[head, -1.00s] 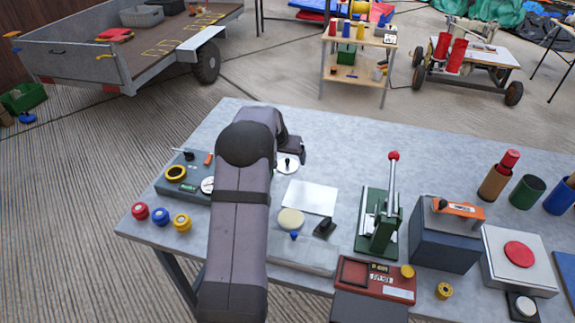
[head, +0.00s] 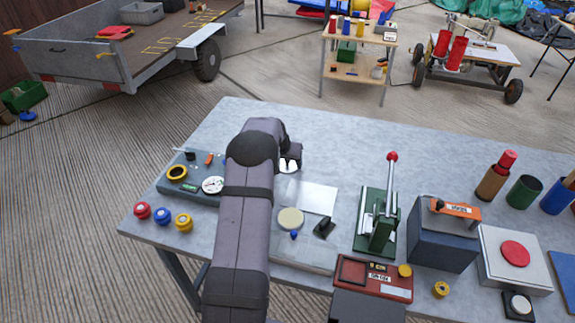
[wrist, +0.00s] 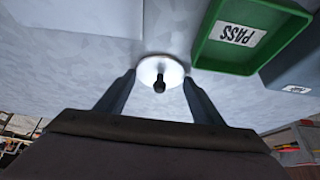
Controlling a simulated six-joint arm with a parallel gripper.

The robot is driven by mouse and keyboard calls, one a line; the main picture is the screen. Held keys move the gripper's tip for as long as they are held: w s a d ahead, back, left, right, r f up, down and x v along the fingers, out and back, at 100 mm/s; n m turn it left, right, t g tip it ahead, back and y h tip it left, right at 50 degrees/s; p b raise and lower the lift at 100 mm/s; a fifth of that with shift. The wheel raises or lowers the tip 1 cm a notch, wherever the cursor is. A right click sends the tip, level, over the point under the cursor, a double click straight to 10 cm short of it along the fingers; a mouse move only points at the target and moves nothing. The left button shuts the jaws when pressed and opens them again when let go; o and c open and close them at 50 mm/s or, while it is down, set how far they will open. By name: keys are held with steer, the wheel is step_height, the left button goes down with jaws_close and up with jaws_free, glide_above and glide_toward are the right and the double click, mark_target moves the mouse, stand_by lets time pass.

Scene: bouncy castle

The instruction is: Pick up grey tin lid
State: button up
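The tin lid is a pale, round disc with a dark knob, lying on the grey table. In the wrist view the lid (wrist: 150,68) sits between the tips of my gripper (wrist: 159,80). The gripper is open, with one finger on each side and the knob pointing towards it. I cannot tell whether either finger touches the lid. In the head view my gripper (head: 289,163) is over the lid (head: 288,168) and hides most of it.
In the wrist view a green tray (wrist: 238,62) marked PASS is close to the right of the lid. In the head view a gauge box (head: 205,196) is left of my arm. A white sheet (head: 312,197) and a green lever press (head: 378,225) are to the right.

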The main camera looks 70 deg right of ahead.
mark_target(285, 171)
steer(key=shift+c, duration=0.7)
steer(key=shift+r, duration=0.1)
steer(key=shift+r, duration=0.25)
step_height(285, 171, up, 9)
steer(key=a+m, duration=0.1)
steer(key=shift+a+g, duration=0.3)
steer(key=shift+a, duration=0.1)
steer(key=a+m+g+p, duration=0.1)
steer(key=a+m, duration=0.1)
steer(key=a, duration=0.1)
steer(key=s+a+f+m+g+p, duration=0.1)
steer(key=a+m+p, duration=0.1)
steer(key=a, duration=0.1)
steer(key=s+a+m+y+p, duration=0.1)
steer(key=a+p, duration=0.1)
steer(key=a, duration=0.1)
steer(key=shift+a+f+m+g, duration=0.1)
steer(key=shift+f+m+g, duration=0.3)
steer(key=s+a+m+y+p, duration=0.1)
steer(key=a+m+p, duration=0.1)
steer(key=a, duration=0.1)
steer(key=s+a+m+g+p, duration=0.1)
steer(key=s+a+m+p, duration=0.1)
steer(key=a, duration=0.2)
steer(key=s+a+r+m+g+y+p, duration=0.1)
steer(key=a+m+p, duration=0.1)
steer(key=a, duration=0.2)
steer(key=shift+s+a+r+m+y, duration=0.1)
steer(key=shift+s+m+y, duration=0.05)
steer(key=shift+m+y, duration=0.15)
